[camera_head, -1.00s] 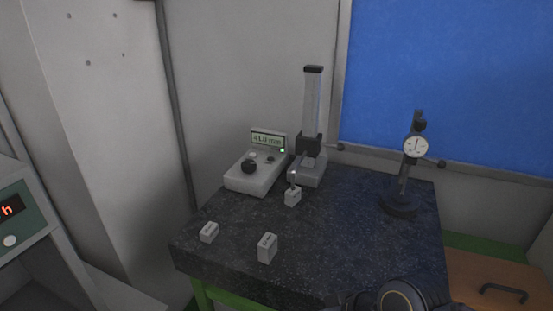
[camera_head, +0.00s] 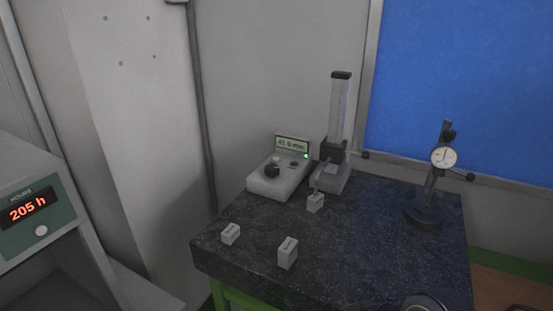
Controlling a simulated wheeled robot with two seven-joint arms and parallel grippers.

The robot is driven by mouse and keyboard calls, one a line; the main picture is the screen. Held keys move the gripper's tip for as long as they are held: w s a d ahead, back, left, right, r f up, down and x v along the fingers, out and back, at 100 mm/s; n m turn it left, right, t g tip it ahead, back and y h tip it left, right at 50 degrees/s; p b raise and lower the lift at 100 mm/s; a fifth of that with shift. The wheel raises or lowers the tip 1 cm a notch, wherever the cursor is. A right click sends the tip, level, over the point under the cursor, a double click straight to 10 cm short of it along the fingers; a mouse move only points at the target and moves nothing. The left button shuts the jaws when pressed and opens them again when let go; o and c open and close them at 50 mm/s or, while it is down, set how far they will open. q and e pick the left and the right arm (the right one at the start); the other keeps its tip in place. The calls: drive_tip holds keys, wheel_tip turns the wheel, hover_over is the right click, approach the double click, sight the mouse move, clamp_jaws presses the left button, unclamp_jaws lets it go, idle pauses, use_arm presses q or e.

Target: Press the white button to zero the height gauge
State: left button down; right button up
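The height gauge (camera_head: 338,120) is a grey upright column with a dark slider, standing at the back of a dark speckled stone table. Its control box (camera_head: 275,185) is light grey and stands just left of it. The box has a small lit display (camera_head: 292,144) that seems to read about 41 mm. A black knob (camera_head: 272,170) sits on its top. A small pale spot behind the knob may be the white button (camera_head: 276,158), but it is too small to be sure. Neither gripper shows.
Three small grey blocks stand on the stone table (camera_head: 350,255): one by the gauge (camera_head: 315,203), two nearer the front (camera_head: 231,234) (camera_head: 288,253). A dial indicator (camera_head: 443,157) stands at right. At left, an hours panel (camera_head: 30,208) reads 205 h and has a white round button (camera_head: 41,230).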

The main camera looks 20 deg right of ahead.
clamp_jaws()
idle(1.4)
